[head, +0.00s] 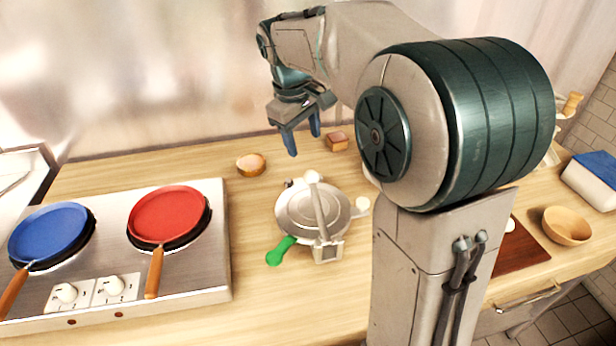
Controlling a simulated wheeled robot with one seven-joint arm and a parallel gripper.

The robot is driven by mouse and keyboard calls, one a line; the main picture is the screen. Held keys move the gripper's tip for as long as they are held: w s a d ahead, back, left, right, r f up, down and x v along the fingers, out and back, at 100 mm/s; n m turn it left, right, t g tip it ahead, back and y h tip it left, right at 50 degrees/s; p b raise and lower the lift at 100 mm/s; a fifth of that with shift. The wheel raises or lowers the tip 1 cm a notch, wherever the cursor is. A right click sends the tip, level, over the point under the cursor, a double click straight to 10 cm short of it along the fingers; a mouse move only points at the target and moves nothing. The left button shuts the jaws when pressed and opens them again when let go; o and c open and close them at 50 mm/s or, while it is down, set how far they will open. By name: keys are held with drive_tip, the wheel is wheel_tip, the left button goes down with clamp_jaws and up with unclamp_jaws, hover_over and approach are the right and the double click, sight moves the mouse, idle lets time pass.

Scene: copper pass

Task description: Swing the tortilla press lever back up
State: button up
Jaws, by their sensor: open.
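The tortilla press (295,222) stands on the wooden counter in the head view, with round grey metal plates that look closed. Its lever (320,215) is a pale bar running across the plates from a bracket (327,250) at the near side to a cream knob at the far end. I cannot tell how far the lever is tilted from this one view. A green handle (280,251) lies at the press's near left. My gripper (303,143) is open and empty, pointing down, above and behind the press and apart from it.
A steel cooktop (205,281) with a blue pan (50,232) and a red pan (166,213) is at left. A round brown item (251,164) and a small block (337,141) lie behind the press. A wooden bowl (567,226) is at right. My arm hides part of the counter.

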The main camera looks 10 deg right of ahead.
sight(310, 172)
drive_tip(key=f, duration=0.4)
drive_tip(key=w+d+f, duration=0.1)
drive_tip(key=f, duration=0.4)
drive_tip(key=d+f+p, duration=0.1)
drive_tip(key=f, duration=0.3)
drive_tip(key=shift+w+d+f, duration=0.15)
drive_tip(key=shift+w+f, duration=0.15)
clamp_jaws()
drive_tip(key=shift+w+r, duration=0.1)
